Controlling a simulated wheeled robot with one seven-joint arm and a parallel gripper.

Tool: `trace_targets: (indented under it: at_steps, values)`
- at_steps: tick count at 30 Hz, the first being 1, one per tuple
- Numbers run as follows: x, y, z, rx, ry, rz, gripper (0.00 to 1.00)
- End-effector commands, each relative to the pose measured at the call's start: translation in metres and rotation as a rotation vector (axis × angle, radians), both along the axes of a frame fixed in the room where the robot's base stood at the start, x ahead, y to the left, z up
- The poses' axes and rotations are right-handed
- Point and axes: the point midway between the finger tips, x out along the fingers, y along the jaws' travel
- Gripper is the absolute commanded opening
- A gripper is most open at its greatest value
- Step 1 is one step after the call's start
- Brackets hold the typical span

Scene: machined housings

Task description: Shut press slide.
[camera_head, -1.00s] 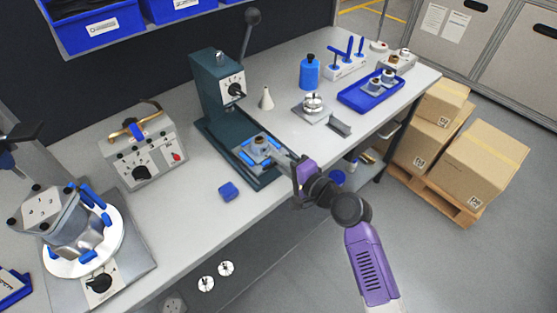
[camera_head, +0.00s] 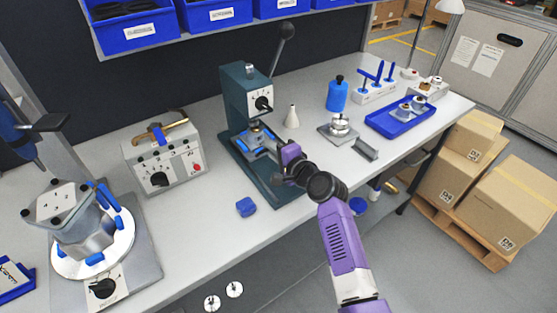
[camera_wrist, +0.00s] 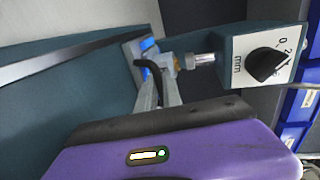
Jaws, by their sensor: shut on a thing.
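The dark green press (camera_head: 240,95) stands on the bench with its dial head over its base. Its slide (camera_head: 262,149) sits on that base, under or nearly under the head, carrying a small metal housing (camera_head: 256,134) between blue pads. My gripper (camera_head: 278,155) is at the front end of the slide, shut on what seems to be its handle; my purple wrist partly hides the grip. In the wrist view my fingers (camera_wrist: 160,88) reach a black curved handle (camera_wrist: 148,75), with the slide and its blue pads (camera_wrist: 148,45) just beyond, beside the press's ram (camera_wrist: 200,60).
A blue block (camera_head: 246,207) lies on the bench left of the press base. A control box (camera_head: 165,157) stands farther left. A white cone (camera_head: 292,117), a metal fixture (camera_head: 339,127) and a blue tray (camera_head: 385,128) are to the right. The press lever (camera_head: 281,50) rises behind.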

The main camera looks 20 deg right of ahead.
Motion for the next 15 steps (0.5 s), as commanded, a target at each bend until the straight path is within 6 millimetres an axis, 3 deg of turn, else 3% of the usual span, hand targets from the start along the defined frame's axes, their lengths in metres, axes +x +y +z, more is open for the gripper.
trace_targets:
  at_steps: [15]
  values:
    - [0.0090, 0.0039, 0.0003, -0.001, 0.000, 0.001, 0.00]
